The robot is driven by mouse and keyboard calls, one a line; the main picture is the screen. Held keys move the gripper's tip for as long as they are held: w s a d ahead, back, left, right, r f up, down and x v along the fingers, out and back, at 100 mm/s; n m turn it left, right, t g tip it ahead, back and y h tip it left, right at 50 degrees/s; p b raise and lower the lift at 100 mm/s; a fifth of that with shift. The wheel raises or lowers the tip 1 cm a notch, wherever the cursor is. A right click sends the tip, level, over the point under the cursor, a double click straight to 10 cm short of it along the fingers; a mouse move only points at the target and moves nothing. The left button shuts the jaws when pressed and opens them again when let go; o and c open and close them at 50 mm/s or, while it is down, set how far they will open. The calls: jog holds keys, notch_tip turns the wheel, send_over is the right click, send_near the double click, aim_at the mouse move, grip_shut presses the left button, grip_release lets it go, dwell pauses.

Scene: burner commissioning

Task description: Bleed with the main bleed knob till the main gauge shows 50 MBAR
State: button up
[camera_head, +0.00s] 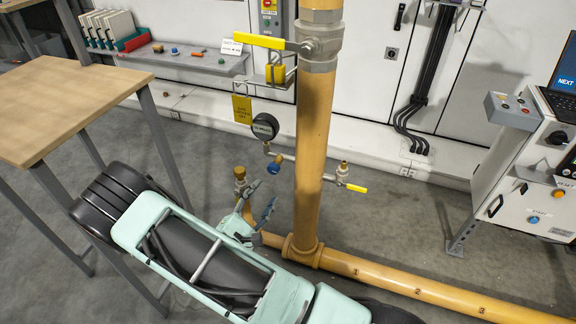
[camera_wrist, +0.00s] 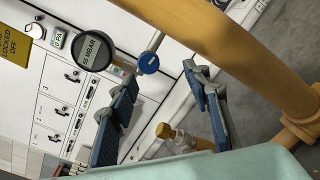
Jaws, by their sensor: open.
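The main gauge (camera_head: 264,126) is a dark round dial on the yellow pipe's side fitting. In the wrist view the main gauge (camera_wrist: 92,50) shows a number that looks like 55 MBAR, though the digits are small and tilted. A blue round knob (camera_wrist: 148,62), which seems to be the main bleed knob, sits on a thin pipe below it; the blue knob (camera_head: 274,170) also shows in the head view. My gripper (camera_head: 263,197) is open and empty just below the knob. In the wrist view the knob lies ahead, between the two fingertips of my gripper (camera_wrist: 161,78), with no visible contact.
The thick yellow pipe (camera_head: 315,150) stands close right of my gripper. A brass fitting (camera_head: 240,174) is close on the left, and a yellow-handled valve (camera_head: 355,187) is on the right. A wooden table (camera_head: 70,95) stands at left. The control cabinet (camera_head: 530,180) is at right.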

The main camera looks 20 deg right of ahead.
aim_at(272, 171)
jog(key=shift+n+t, duration=0.3)
jog(key=shift+t, duration=0.2)
jog(key=x, duration=0.3)
jog(key=b+x, duration=0.1)
jog(key=x, duration=0.3)
jog(key=a+b+x, duration=0.1)
jog(key=x, duration=0.3)
jog(key=shift+w+a+r, duration=0.1)
jog(key=shift+w+r, duration=0.2)
jog(key=shift+w, duration=0.05)
jog(key=c, duration=1.2)
jog(key=shift+o, duration=0.2)
